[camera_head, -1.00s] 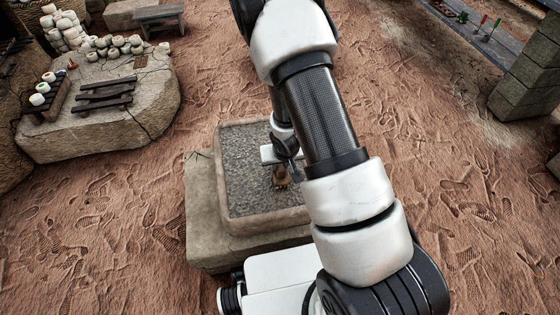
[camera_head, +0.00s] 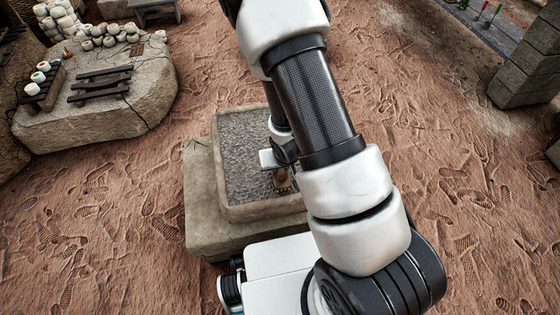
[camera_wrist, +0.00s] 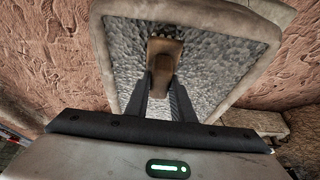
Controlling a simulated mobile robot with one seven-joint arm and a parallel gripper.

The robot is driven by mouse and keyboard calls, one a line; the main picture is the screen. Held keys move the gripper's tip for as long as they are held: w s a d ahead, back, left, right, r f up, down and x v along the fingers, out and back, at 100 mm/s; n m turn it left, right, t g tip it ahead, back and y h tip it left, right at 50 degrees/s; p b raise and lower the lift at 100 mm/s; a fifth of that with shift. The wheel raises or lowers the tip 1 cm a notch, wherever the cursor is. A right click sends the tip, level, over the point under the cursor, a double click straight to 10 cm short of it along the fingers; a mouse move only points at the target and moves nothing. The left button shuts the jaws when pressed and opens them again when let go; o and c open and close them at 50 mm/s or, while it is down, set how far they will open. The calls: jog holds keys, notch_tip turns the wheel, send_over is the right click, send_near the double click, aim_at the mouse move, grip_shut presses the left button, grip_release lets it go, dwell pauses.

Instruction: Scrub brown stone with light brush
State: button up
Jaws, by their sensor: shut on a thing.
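My gripper (camera_wrist: 163,76) points down over a stone-rimmed tray (camera_wrist: 112,65) with a grey, pebbly floor. Its two dark fingers are shut on a small tan-brown thing, which looks like the light brush (camera_wrist: 165,46), darker on its lower part. In the head view the gripper (camera_head: 284,160) is partly behind my arm, and the brown thing shows just below it, over the right part of the tray (camera_head: 222,165). I cannot make out the brown stone apart from the held thing, nor tell whether the held thing touches the tray floor.
The tray rests on a pale stone block (camera_head: 200,215). At the upper left, a large flat rock (camera_head: 120,115) carries dark slatted racks (camera_head: 100,85) and several pale pots (camera_head: 110,35). A grey block pillar (camera_head: 525,75) stands at the upper right. Sandy ground (camera_head: 450,180) between is open.

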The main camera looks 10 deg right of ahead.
jog(key=shift+w+a+f, duration=0.1)
jog(key=shift+w+a, duration=0.45)
jog(key=shift+w, duration=3.3)
jog(key=shift+w+a+r, duration=0.1)
jog(key=shift+w+a, duration=0.4)
jog(key=shift+w, duration=3.35)
jog(key=shift+w+a+f, duration=0.1)
jog(key=shift+w+a, duration=0.45)
jog(key=shift+w, duration=3.3)
jog(key=shift+w+a, duration=0.15)
jog(key=shift+w, duration=0.85)
jog(key=shift+w+a, duration=0.15)
jog(key=shift+w, duration=0.85)
jog(key=shift+s+a+p, duration=0.2)
jog(key=shift+s+p, duration=0.05)
jog(key=shift+s, duration=1.35)
jog(key=shift+s+a+p, duration=0.2)
jog(key=shift+s+p, duration=0.05)
jog(key=shift+s, duration=1.3)
jog(key=shift+s+a, duration=0.3)
jog(key=shift+s, duration=1.7)
jog(key=shift+s+a, duration=0.3)
jog(key=shift+s, duration=1.75)
jog(key=shift+s+a, duration=0.3)
jog(key=shift+s, duration=1.7)
